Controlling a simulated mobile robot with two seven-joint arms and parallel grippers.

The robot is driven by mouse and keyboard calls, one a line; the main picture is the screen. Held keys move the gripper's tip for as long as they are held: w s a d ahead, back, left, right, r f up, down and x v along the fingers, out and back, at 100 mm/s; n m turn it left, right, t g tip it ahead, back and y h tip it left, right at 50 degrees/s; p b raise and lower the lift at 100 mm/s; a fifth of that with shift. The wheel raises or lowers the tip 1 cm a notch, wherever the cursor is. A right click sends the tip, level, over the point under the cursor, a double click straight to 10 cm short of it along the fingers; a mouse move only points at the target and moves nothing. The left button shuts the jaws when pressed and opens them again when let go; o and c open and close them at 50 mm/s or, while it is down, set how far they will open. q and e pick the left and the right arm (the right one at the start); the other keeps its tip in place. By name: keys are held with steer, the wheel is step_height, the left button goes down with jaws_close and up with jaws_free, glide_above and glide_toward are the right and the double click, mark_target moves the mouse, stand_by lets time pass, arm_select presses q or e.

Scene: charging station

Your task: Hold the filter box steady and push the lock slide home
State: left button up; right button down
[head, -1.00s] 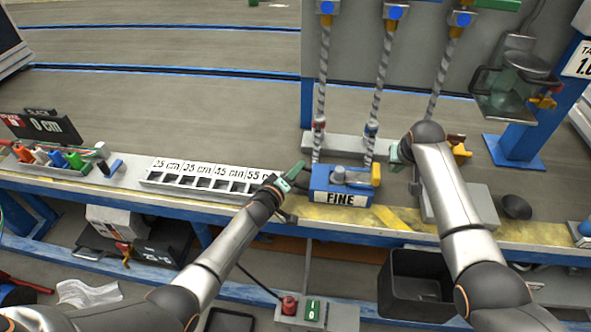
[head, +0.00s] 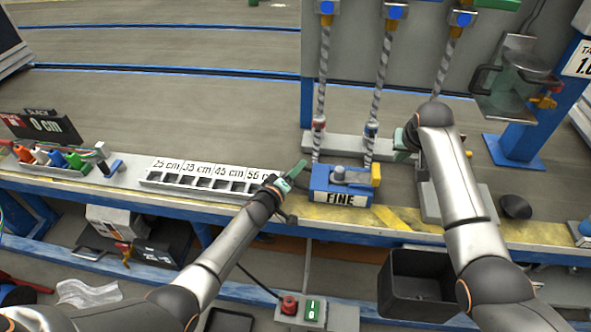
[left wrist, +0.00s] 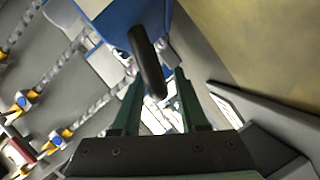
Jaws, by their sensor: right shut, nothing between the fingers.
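The filter box (head: 322,181), blue and labelled FINE, stands on the bench near its front edge. A yellow piece (head: 376,175) sits at its right end, possibly the lock slide. My left gripper (head: 296,171) is at the box's left side. In the left wrist view my left gripper (left wrist: 159,78) has its green fingers apart, with the box's black curved handle (left wrist: 146,58) reaching between their tips; I see no grip on it. My right gripper (head: 404,141) is shut and empty, behind and right of the box, partly hidden by its own arm.
A slotted tray (head: 200,182) with length labels lies left of the box. Twisted ropes (head: 378,95) hang down behind the box. A black bin (head: 415,285) is below the bench front. A small dark bowl (head: 515,207) sits at right.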

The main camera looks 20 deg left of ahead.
arm_select(q)
steer(key=shift+o, duration=0.9)
steer(key=shift+a, duration=0.1)
